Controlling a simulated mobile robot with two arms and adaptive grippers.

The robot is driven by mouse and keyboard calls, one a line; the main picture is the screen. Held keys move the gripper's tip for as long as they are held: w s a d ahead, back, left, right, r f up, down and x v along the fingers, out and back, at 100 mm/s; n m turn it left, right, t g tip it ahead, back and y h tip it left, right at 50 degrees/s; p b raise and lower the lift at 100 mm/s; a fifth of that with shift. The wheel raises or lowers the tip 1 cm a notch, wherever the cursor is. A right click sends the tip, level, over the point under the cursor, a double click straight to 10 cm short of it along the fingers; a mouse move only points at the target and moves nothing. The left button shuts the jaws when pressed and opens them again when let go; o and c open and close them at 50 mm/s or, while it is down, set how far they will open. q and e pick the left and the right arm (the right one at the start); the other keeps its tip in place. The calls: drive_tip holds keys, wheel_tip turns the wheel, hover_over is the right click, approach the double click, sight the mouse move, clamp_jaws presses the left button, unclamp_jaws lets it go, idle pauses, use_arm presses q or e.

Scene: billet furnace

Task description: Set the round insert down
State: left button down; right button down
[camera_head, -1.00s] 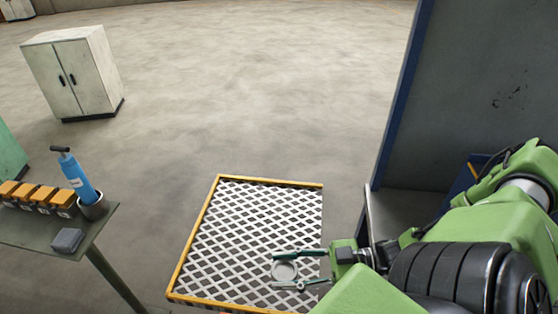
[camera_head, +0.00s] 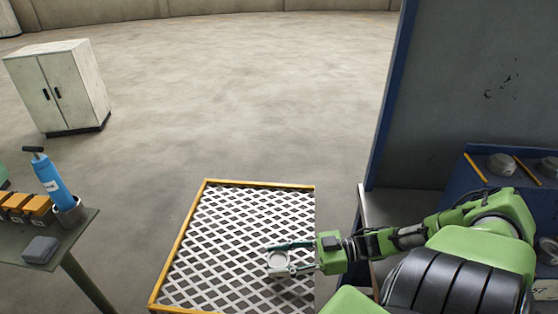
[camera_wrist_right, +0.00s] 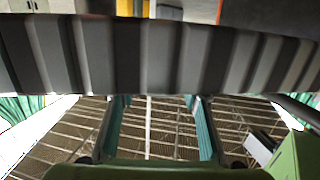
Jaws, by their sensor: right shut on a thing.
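The round insert (camera_head: 278,260) is a small pale grey disc in the head view. My right gripper (camera_head: 271,259) is shut on it, with one teal finger on each side. The insert appears over the right part of the white grating (camera_head: 215,235); whether it touches the grating cannot be told. In the right wrist view, a grey ribbed band (camera_wrist_right: 150,55), which looks like the insert's side, crosses the picture close up. My left gripper is not in view.
A yellow rim (camera_head: 180,238) edges the grating. A blue rack (camera_head: 455,170) with round grey parts (camera_head: 500,165) stands at the right, beside a tall grey panel (camera_head: 470,90). A cabinet (camera_head: 60,85) stands behind.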

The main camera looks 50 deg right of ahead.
drive_tip(key=shift+f, duration=0.2)
drive_tip(key=c, duration=1.2)
unclamp_jaws()
drive_tip(key=shift+f, duration=0.15)
drive_tip(key=v, duration=0.6)
drive_tip(key=shift+s+d, duration=0.1)
drive_tip(key=shift+s, duration=0.05)
drive_tip(key=shift+s+d, duration=0.35)
drive_tip(key=shift+d, duration=0.05)
drive_tip(key=shift+r, duration=0.2)
